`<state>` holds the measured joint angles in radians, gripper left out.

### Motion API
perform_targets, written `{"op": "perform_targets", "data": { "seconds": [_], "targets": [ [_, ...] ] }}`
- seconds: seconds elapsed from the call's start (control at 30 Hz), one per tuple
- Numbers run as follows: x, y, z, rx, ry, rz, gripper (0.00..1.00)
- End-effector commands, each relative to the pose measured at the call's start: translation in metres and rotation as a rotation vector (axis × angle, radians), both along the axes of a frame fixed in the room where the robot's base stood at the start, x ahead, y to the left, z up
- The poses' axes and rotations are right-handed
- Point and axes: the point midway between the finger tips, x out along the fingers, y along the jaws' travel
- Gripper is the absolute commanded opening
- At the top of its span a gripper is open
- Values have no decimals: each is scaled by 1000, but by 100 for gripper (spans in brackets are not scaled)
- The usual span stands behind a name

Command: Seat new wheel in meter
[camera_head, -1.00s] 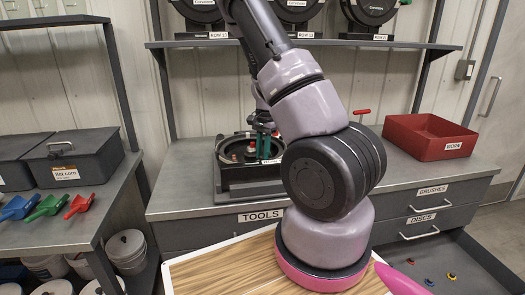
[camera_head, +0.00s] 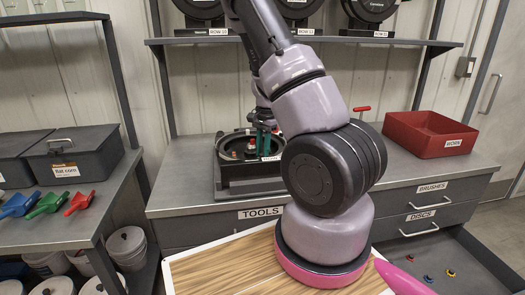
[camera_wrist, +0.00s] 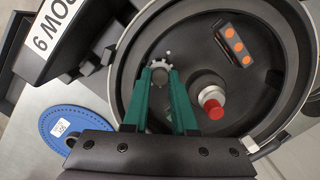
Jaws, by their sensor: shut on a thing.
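The meter (camera_head: 235,185) is an open black round housing on the bench in the head view. In the wrist view its bowl (camera_wrist: 215,135) fills the right side, with a pale rim. A small grey toothed wheel (camera_wrist: 161,58) is between the green fingertips. My gripper (camera_wrist: 160,74) is shut on it over the bowl interior; it also shows in the head view (camera_head: 263,145). I cannot tell whether the wheel touches anything below it. A red-tipped knob (camera_wrist: 213,105) and a dark strip with orange dots (camera_wrist: 234,44) are inside the bowl, right of the fingers.
A blue disc (camera_wrist: 67,150) lies on the bench beside the meter. The housing part labelled "ROW 9" (camera_wrist: 45,40) stands at upper left. A red bin (camera_head: 425,140) is on the bench's right. Coloured scoops (camera_head: 47,206) lie on the left bench.

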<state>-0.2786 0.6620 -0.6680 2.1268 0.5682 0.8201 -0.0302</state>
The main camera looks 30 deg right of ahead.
Motion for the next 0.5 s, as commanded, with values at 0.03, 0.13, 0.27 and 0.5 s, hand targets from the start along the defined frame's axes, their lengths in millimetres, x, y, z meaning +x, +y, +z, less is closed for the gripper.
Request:
{"op": "perform_targets", "data": {
  "seconds": [0.03,0.13,0.27,0.5],
  "targets": [
    [0,0,0,0,0,0,0],
    [0,0,0,0,0,0,0],
    [0,0,0,0,0,0,0],
    [0,0,-4,0,0,0,0]
  ]
}}
